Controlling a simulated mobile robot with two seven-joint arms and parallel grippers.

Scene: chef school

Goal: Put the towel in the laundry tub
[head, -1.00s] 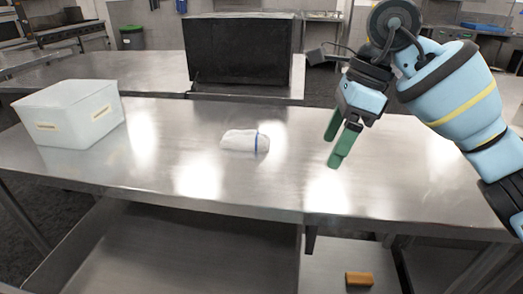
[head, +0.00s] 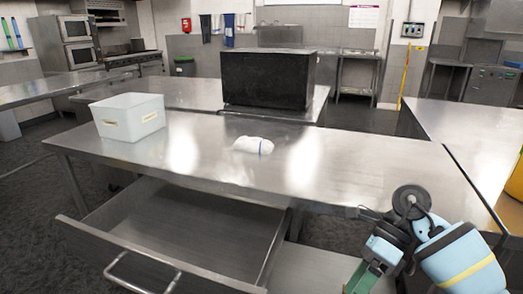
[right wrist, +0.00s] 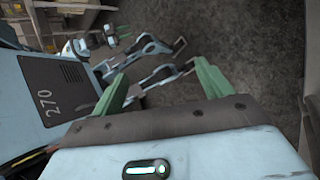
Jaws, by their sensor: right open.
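The laundry tub (head: 130,122), a whitish box with handle slots, stands at the table's left end. My right gripper (head: 362,279) is low at the bottom right of the head view, in front of the table's edge and away from the towel. In the right wrist view its green fingers (right wrist: 162,88) are spread with nothing between them. My left gripper does not show in the head view.
The steel table (head: 330,165) is clear around the towel and tub. A wide drawer (head: 165,232) stands open below its front edge. A black box (head: 265,80) is behind the table. Another steel counter (head: 475,140) stands at the right.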

